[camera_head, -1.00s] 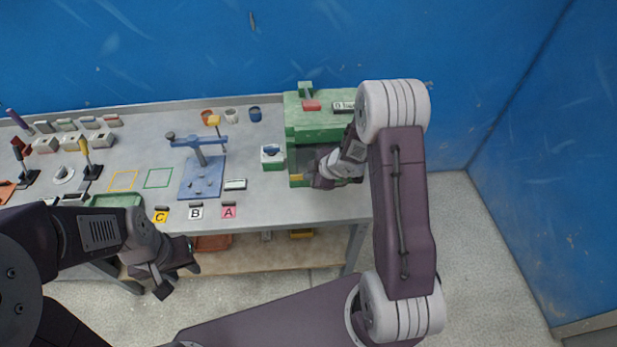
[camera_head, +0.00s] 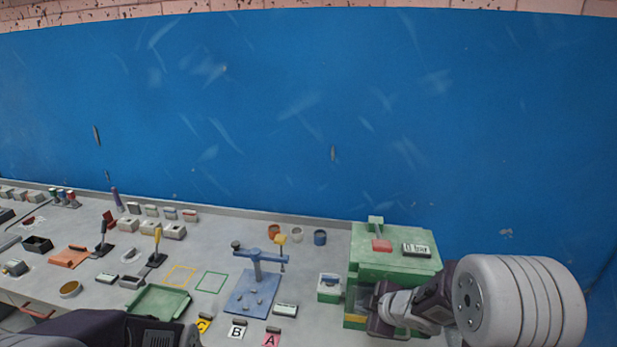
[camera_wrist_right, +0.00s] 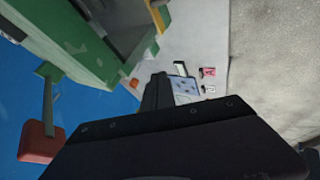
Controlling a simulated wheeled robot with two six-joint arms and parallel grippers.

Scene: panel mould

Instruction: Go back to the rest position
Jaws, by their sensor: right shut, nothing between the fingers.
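My right gripper (camera_head: 376,314) is shut and empty at the front opening of the green machine (camera_head: 395,268), at the right end of the bench. I cannot tell if it touches the machine. In the right wrist view, the dark fingers (camera_wrist_right: 157,92) are together, with the green machine (camera_wrist_right: 85,40) to the left and the bench top (camera_wrist_right: 197,35) beyond. My left forearm shows at the bottom left of the head view; its gripper is outside the frame.
The machine carries a red button (camera_head: 381,245) and a display (camera_head: 416,250). A blue press stand (camera_head: 252,292), green tray (camera_head: 160,302) and letter cards (camera_head: 238,330) lie left of it. Small cups (camera_head: 320,237) stand behind. A blue wall (camera_head: 300,120) closes the back.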

